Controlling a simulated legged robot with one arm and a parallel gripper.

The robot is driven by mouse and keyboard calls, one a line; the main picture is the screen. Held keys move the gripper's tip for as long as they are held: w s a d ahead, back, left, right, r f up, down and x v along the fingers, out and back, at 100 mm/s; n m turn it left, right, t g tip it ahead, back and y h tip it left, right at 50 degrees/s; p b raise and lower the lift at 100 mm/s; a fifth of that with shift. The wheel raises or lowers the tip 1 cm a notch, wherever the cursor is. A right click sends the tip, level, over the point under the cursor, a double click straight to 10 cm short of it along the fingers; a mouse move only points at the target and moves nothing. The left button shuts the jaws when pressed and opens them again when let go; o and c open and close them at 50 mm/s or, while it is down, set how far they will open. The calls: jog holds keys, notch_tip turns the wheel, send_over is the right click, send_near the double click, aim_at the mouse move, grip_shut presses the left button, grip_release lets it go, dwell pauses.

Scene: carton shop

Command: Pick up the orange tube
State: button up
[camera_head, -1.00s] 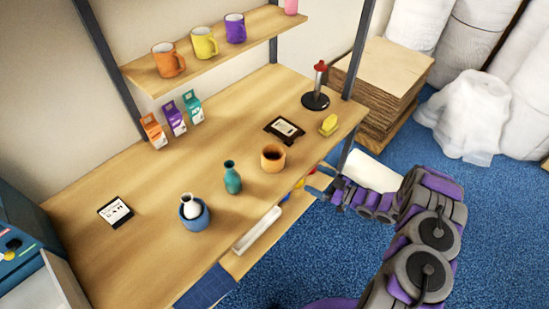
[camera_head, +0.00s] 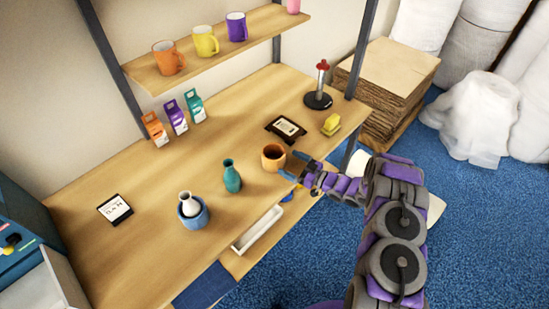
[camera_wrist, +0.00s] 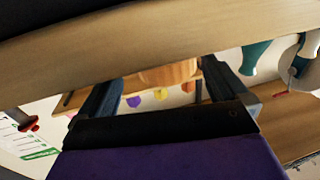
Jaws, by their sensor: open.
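The orange tube (camera_head: 273,158) is short, round and open-topped with a dark inside. It stands upright near the table's front edge in the head view. My gripper (camera_head: 292,168) is open and empty, just to the right and front of the tube. The wrist view appears upside down. There the orange tube (camera_wrist: 170,74) shows beyond and between the two spread fingers of my gripper (camera_wrist: 162,82). Whether a finger touches it cannot be told.
On the table (camera_head: 130,190), a teal vase (camera_head: 232,177) and a white vase in a blue bowl (camera_head: 194,211) stand left of the tube. A dark framed card (camera_head: 286,129), a yellow block (camera_head: 331,125) and a red-topped stand (camera_head: 319,98) lie behind. A shelf with mugs (camera_head: 207,41) hangs above.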

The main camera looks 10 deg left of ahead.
aim_at(283, 161)
jog(key=x, duration=0.6)
jog(key=shift+s+a+b, duration=0.2)
jog(key=shift+s+b, duration=0.15)
jog(key=shift+s, duration=0.05)
jog(key=shift+d+r, duration=0.1)
jog(key=shift+d, duration=0.25)
jog(key=shift+c, duration=0.4)
jog(key=shift+d, duration=0.45)
jog(key=c, duration=0.6)
jog(key=shift+a, duration=0.65)
jog(key=shift+c, duration=1.2)
jog(key=shift+d+r, duration=0.1)
jog(key=shift+d, duration=0.05)
